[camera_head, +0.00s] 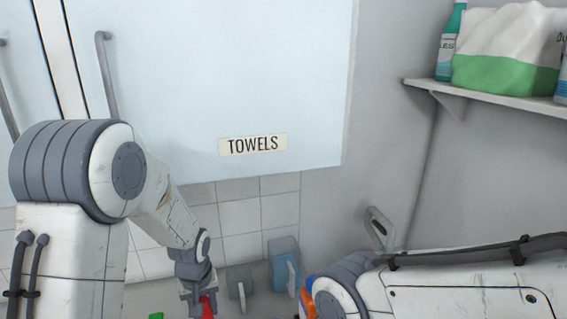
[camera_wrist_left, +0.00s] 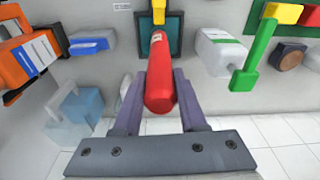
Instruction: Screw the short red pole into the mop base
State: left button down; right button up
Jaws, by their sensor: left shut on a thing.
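My left gripper (camera_head: 197,296) hangs low in the head view, near the bottom edge. It is shut on the short red pole (camera_wrist_left: 160,88), which lies between the two fingers in the left wrist view. The pole's rounded near end faces the wrist camera and its far end reaches up the picture. In the head view only a bit of red (camera_head: 208,305) shows at the gripper. A yellow piece (camera_wrist_left: 154,13) shows at or behind the pole's far end; I cannot tell whether they touch. I cannot make out the mop base for certain. My right gripper is out of view.
A pale cabinet marked TOWELS (camera_head: 180,90) stands ahead, with a shelf (camera_head: 480,97) at right.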

pick_arm(q)
jog(key=shift+s+f+m, duration=0.25)
jog(key=shift+m, duration=0.15)
jog(key=shift+f, duration=0.15)
dwell(0.4)
dwell(0.4)
jog(key=m+p, duration=0.1)
jog(key=m, duration=0.5)
jog(key=shift+h, duration=0.4)
